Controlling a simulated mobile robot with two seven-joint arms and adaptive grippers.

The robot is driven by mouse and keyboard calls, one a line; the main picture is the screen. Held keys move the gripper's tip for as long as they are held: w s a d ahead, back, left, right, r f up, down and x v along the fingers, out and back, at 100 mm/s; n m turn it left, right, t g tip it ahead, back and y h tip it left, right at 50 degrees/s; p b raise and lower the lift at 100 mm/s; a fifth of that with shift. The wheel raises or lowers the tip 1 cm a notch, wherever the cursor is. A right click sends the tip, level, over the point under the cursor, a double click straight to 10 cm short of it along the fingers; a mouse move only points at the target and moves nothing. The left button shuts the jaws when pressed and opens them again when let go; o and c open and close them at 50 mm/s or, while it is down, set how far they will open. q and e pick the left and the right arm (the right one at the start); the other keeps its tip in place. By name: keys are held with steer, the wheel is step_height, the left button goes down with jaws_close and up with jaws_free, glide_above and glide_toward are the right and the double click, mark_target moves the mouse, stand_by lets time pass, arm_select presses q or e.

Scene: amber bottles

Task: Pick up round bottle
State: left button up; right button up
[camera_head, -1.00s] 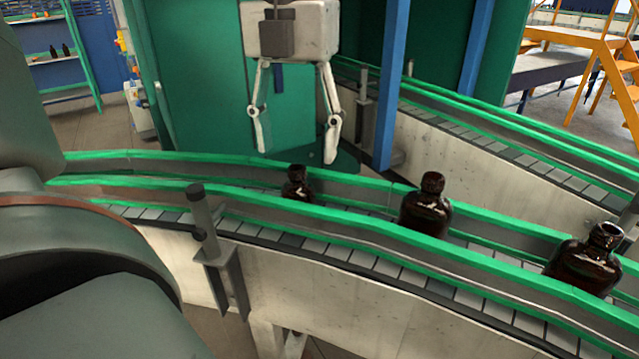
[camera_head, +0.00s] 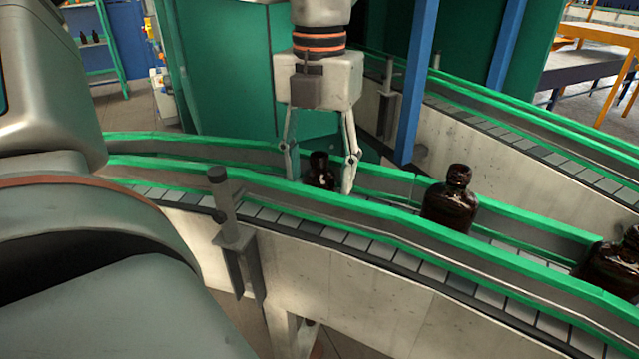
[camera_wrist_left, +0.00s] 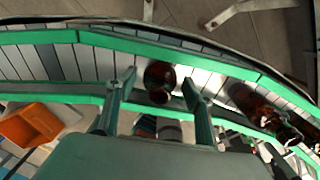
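A small dark amber bottle (camera_head: 319,172) stands upright on the conveyor, partly hidden by the near rail. My left gripper (camera_head: 320,184) comes down from above with one finger on each side of this bottle. In the left wrist view the round top of the small bottle (camera_wrist_left: 159,78) lies between the open fingertips (camera_wrist_left: 164,86), with gaps visible beside them. A larger amber bottle (camera_head: 451,200) stands on the belt to the right. Another bottle (camera_head: 612,265) is at the right edge, cut off by the frame. My right gripper is not in view.
Green guide rails (camera_head: 400,212) run along both sides of the curved conveyor. A grey bracket post (camera_head: 232,235) stands at its near side. A blue post (camera_head: 418,85) rises behind it. An orange bin (camera_wrist_left: 28,125) shows in the left wrist view.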

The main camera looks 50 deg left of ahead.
arm_select(q)
steer(key=c, duration=0.8)
steer(key=shift+r, duration=0.15)
